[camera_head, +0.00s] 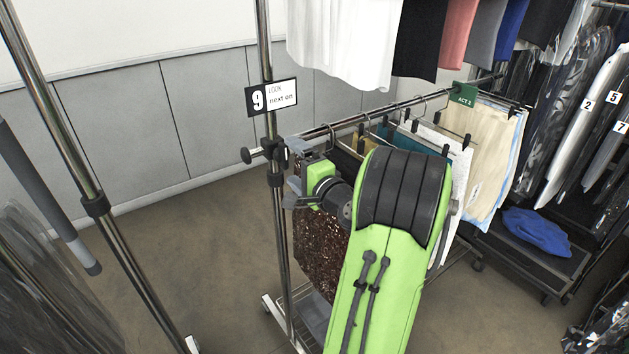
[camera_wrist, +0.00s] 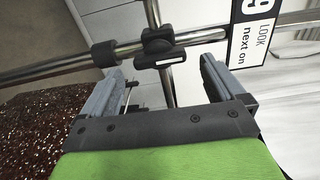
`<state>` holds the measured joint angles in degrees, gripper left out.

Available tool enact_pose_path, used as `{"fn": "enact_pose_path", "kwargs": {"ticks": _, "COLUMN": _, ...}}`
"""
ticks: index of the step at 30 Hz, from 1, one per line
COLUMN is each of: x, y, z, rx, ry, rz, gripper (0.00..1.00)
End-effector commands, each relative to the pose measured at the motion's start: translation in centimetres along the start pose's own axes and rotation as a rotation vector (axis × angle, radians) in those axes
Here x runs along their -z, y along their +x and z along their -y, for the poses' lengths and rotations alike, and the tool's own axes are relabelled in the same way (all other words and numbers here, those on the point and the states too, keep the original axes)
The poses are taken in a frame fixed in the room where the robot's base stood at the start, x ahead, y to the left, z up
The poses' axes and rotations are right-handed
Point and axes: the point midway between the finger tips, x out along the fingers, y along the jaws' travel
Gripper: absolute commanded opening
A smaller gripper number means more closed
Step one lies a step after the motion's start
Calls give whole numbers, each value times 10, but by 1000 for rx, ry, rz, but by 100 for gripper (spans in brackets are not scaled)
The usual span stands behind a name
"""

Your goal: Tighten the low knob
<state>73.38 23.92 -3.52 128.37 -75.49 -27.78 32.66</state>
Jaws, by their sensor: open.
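A round black knob (camera_head: 246,156) sticks out to the left of a black clamp (camera_head: 273,150) on the chrome post, at the height of the hanging rail. My gripper (camera_head: 297,175) is open, on the right side of that post, with its fingers towards the clamp. In the wrist view my gripper (camera_wrist: 162,72) has its fingers apart with nothing between them. The clamp (camera_wrist: 160,48) shows just beyond the fingertips, apart from them. I cannot make out the knob's round head in the wrist view.
A number 9 sign (camera_head: 271,98) hangs on the post above the clamp. A black collar (camera_head: 275,180) sits below it. A brown sequinned garment (camera_head: 318,250) hangs close to my gripper. Another rack post (camera_head: 70,150) stands at the left, with free floor (camera_head: 190,235) between.

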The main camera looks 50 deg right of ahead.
Motion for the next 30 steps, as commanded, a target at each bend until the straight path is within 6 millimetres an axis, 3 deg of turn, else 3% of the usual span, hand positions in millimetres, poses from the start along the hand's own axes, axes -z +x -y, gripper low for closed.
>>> {"fn": "enact_pose_path", "kwargs": {"ticks": 3, "x": 3, "y": -36, "z": -4, "rx": -1, "ry": 3, "rz": -11, "gripper": 96}}
{"fn": "enact_pose_path", "kwargs": {"ticks": 9, "x": 2, "y": -78, "z": -5, "rx": 2, "ry": -3, "rz": -9, "gripper": 96}}
{"fn": "enact_pose_path", "kwargs": {"ticks": 21, "x": 2, "y": -120, "z": -1, "rx": 2, "ry": 1, "rz": -6, "gripper": 96}}
{"fn": "enact_pose_path", "kwargs": {"ticks": 30, "x": 0, "y": -127, "z": -1, "rx": 1, "ry": 0, "rz": 0, "gripper": 96}}
